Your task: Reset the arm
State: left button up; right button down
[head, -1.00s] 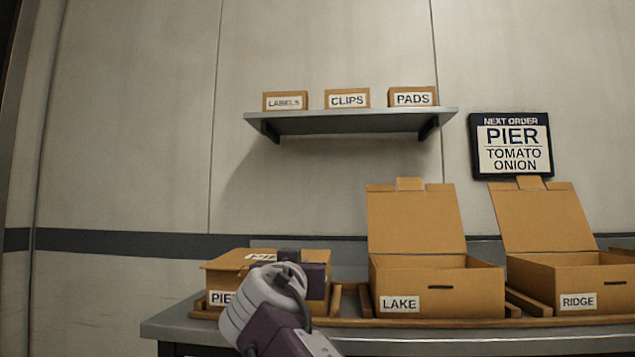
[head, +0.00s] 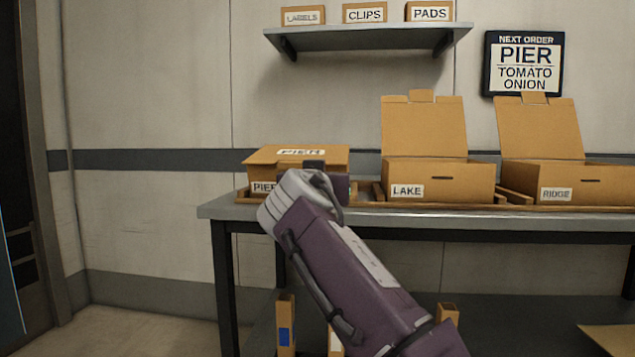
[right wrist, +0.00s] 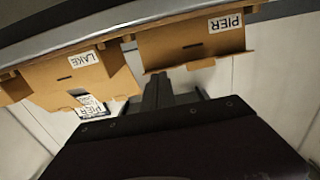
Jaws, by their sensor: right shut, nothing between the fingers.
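My right gripper (head: 325,183) is in front of the cardboard box labelled PIER (head: 264,187), hiding part of its front; its fingertips are hidden in the head view. In the right wrist view its fingers (right wrist: 160,88) are together and empty, near the PIER box (right wrist: 190,45). I cannot tell whether they touch it. The PIER box has its lid down. My left gripper is not in view.
The boxes LAKE (head: 440,182) and RIDGE (head: 600,180) stand with raised lids on the table (head: 500,222). A wall shelf (head: 370,38) holds small boxes beside an order sign (head: 523,64). Cartons (head: 286,325) stand below the table. Floor at left is clear.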

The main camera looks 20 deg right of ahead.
notch_tip(320, 180, up, 4)
jog(key=d+p, duration=0.2)
jog(key=p, duration=0.4)
notch_tip(320, 180, down, 20)
jog(key=a+f+n+g+y+p, duration=0.15)
jog(key=g+y+p, duration=0.25)
jog(key=g+p, duration=0.4)
jog(key=s+a+f+n+g+y+p, duration=0.2)
jog(key=s+a+f+g+y, duration=0.15)
jog(key=s+f, duration=0.8)
jog(key=s+a+f+n+g+y+p, duration=0.1)
jog(key=s+a+f+g+y+p, duration=0.2)
jog(key=s+f, duration=0.85)
notch_tip(320, 180, up, 39)
jog(key=a+n+h+p, duration=0.1)
jog(key=p, duration=3.6)
jog(key=shift+a, duration=0.35)
jog(key=shift+w+f+n+t, duration=0.1)
jog(key=shift+f+n+t, duration=0.05)
jog(key=shift+n+t, duration=0.1)
